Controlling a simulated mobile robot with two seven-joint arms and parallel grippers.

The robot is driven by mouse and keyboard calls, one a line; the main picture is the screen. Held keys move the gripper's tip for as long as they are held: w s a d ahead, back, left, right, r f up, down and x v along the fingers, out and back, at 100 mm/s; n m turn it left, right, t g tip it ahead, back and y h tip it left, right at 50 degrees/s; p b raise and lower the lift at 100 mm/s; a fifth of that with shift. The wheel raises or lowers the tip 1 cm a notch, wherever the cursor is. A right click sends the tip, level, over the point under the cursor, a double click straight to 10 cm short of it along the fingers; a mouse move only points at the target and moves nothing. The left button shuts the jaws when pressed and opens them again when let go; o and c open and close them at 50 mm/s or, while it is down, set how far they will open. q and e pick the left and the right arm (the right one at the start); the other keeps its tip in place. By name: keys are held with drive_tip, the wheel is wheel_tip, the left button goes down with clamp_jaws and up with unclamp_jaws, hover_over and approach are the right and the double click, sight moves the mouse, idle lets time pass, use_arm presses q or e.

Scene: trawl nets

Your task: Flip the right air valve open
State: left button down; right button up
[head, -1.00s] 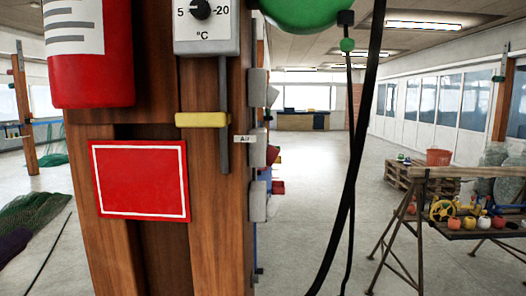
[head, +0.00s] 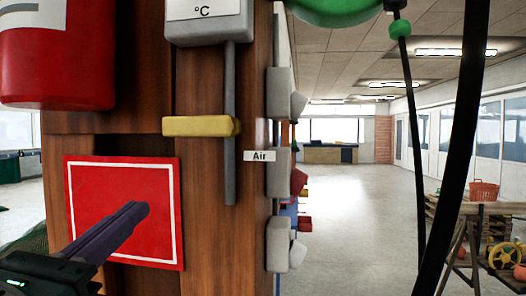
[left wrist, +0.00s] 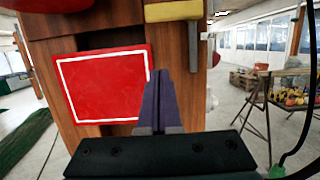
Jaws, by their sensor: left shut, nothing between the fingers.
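A yellow bar-shaped handle (head: 200,126) lies level across the wooden post, beside a vertical grey pipe (head: 230,170). It also shows at the top of the left wrist view (left wrist: 173,11). A small "Air" label (head: 259,156) sits at the post's right edge, right of the pipe. I cannot tell from the frames whether the yellow handle is the right air valve. My left gripper (head: 140,208) has its dark purple fingers together and empty, in front of the red sign and below and left of the yellow handle. The fingers also show in the left wrist view (left wrist: 160,76). My right gripper is not in view.
The red sign (head: 125,170) and a red cylinder (head: 55,60) are on the post (head: 255,210). Grey boxes (head: 279,170) line its right side. A black hose (head: 455,160) hangs at right. A trestle table (head: 500,210) stands farther right. Open floor lies between.

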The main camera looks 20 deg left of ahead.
sight(198, 126)
use_arm(q)
drive_tip(key=w+a+r+p, duration=0.2)
drive_tip(key=w+r+p, duration=0.4)
drive_tip(key=w+p, duration=0.2)
drive_tip(key=shift+w+r, duration=0.2)
drive_tip(key=shift+w, duration=0.45)
drive_tip(key=shift+a, duration=0.15)
drive_tip(key=shift+a+r+m, duration=0.1)
drive_tip(key=shift+r+m, duration=0.2)
drive_tip(key=shift+m, duration=0.3)
